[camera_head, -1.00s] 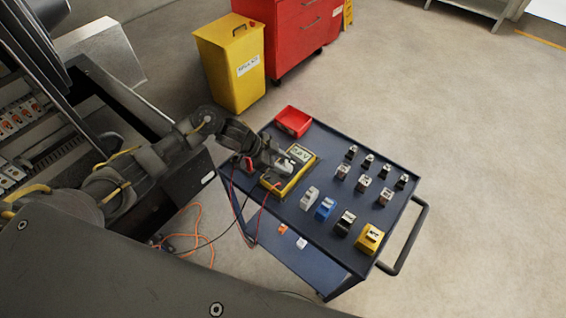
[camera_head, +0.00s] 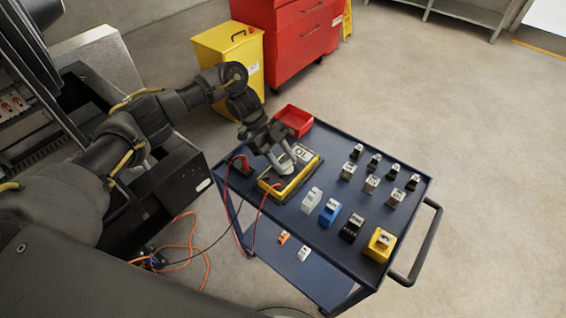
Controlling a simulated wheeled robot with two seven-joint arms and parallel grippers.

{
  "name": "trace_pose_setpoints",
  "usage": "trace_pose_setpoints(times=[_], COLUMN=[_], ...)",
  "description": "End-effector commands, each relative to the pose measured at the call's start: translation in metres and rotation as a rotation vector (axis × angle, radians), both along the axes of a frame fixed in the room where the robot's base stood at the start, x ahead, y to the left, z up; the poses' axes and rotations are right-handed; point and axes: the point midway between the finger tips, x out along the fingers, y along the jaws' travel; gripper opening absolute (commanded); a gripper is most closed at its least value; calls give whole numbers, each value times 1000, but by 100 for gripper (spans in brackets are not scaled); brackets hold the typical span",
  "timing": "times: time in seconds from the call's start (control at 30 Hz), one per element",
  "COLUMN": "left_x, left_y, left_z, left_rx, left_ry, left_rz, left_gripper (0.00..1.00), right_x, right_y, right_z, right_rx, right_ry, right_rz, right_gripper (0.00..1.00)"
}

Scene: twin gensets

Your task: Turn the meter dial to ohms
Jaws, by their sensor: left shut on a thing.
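The yellow-edged meter (camera_head: 306,176) lies on the blue cart top near its left edge. Its pale display (camera_head: 302,154) shows dark characters too small to read surely. My left gripper (camera_head: 284,167) reaches down over the meter face from the upper left. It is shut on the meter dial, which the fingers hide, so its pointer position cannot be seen. Red and black leads (camera_head: 252,215) hang from the meter's near side. My right gripper is not in view.
A red tray (camera_head: 295,119) sits behind the meter on the cart (camera_head: 335,150). Several small blocks and connectors, including a yellow one (camera_head: 380,245), stand right of it. A yellow bin (camera_head: 215,48) and red cabinet (camera_head: 300,35) stand behind. Open switchgear is at left.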

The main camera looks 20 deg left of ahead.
Motion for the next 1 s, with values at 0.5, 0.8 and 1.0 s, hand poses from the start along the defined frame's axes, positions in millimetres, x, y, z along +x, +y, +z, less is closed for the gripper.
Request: trace_pose_setpoints(times=[0.5,0.8,1.0], left_x=[-1,-1,0], left_y=[-1,-1,0], left_z=[-2,-1,0], left_rx=[2,1,1], left_ry=[2,1,0], left_rz=[-25,-24,-23], left_gripper=[17,62,62], right_x=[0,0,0], right_y=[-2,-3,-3], right_z=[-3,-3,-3], right_rx=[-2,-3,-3], right_ry=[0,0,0], right_rz=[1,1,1], right_gripper=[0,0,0])
